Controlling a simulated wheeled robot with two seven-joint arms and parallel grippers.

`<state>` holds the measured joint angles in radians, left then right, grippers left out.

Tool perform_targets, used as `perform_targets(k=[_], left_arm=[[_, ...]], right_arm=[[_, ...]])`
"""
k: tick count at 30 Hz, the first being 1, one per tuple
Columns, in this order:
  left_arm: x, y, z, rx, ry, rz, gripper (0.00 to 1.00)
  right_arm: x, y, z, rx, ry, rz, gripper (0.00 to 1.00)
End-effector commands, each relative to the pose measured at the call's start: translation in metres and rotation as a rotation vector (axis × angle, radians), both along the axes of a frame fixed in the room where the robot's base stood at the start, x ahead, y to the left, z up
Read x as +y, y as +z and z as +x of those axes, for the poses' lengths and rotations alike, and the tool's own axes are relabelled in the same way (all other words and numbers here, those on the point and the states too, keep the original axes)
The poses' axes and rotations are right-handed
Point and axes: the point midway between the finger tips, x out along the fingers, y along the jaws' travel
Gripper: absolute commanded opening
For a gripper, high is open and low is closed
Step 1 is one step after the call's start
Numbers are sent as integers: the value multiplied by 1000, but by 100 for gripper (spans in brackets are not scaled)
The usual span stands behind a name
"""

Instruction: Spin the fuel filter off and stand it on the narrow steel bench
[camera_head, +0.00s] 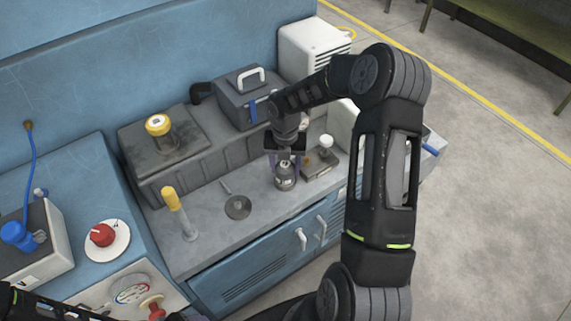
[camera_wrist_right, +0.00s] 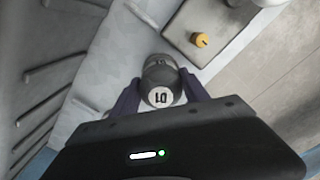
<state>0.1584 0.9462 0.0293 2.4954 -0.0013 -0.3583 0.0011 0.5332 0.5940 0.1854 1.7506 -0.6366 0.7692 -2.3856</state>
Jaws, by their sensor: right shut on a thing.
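The fuel filter, taken to be the dark grey canister (camera_head: 285,178), is upright at the grey steel bench top (camera_head: 215,225). My right gripper (camera_head: 285,160) is shut on it from above, with one finger on each side. In the right wrist view the canister (camera_wrist_right: 160,80) sits between the two dark fingers, and its round white label faces the camera. I cannot tell whether its base touches the bench or hangs just above it. Part of my left arm shows at the lower left; only a dark sliver of what may be its gripper (camera_head: 192,317) shows.
A yellow-handled tool (camera_head: 172,200) and a dark round disc (camera_head: 238,207) are left of the canister. A small tray (camera_head: 320,165) with a white-topped part is close on its right. A raised grey block (camera_head: 190,152) bears a yellow-capped jar (camera_head: 158,126) behind. Bare bench lies between tool and disc.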

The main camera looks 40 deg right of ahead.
Motion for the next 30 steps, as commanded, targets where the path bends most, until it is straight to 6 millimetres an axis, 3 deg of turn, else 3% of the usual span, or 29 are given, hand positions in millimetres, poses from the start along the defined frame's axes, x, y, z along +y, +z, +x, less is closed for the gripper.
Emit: perform_targets(k=[1,10,20,30], left_arm=[[0,-1,0,0,0,0,64],[0,-1,0,0,0,0,64],[0,-2,-2,7,0,2,64],[0,-7,-2,7,0,1,64]], right_arm=[[3,-7,-5,15,0,6,54],[1,-3,-3,7,-2,4,78],[1,-2,-1,4,-3,2,78],[0,44,-1,1,-4,1,78]])
